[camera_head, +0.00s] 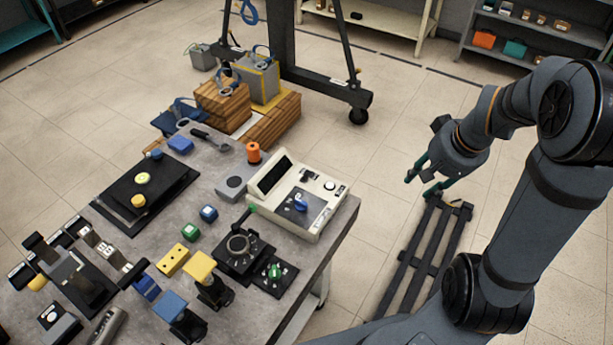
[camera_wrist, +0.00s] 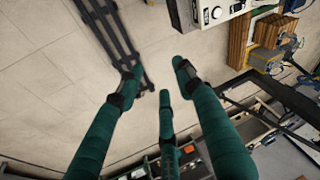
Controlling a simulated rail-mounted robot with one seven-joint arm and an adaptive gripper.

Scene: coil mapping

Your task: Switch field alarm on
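A beige console (camera_head: 297,195) with a dark screen, a blue knob (camera_head: 300,203) on a dark plate and a small round light button (camera_head: 330,186) stands at the table's right edge. Part of the console shows at the top of the wrist view (camera_wrist: 212,14). A green knob (camera_head: 275,270) sits on a black plate at the table's front right. I cannot tell which control is the field alarm switch; no label is readable. My gripper (camera_head: 422,184) is right of the table, apart from the console. Its green fingers (camera_wrist: 156,80) are spread and empty in the wrist view.
The grey table (camera_head: 222,148) carries a black dial unit (camera_head: 238,250), an orange spool (camera_head: 253,152) and several coloured blocks. A dark slatted frame (camera_head: 424,255) lies on the floor below my gripper. A black wheeled stand (camera_head: 330,88) is behind. Floor right of the table is mostly open.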

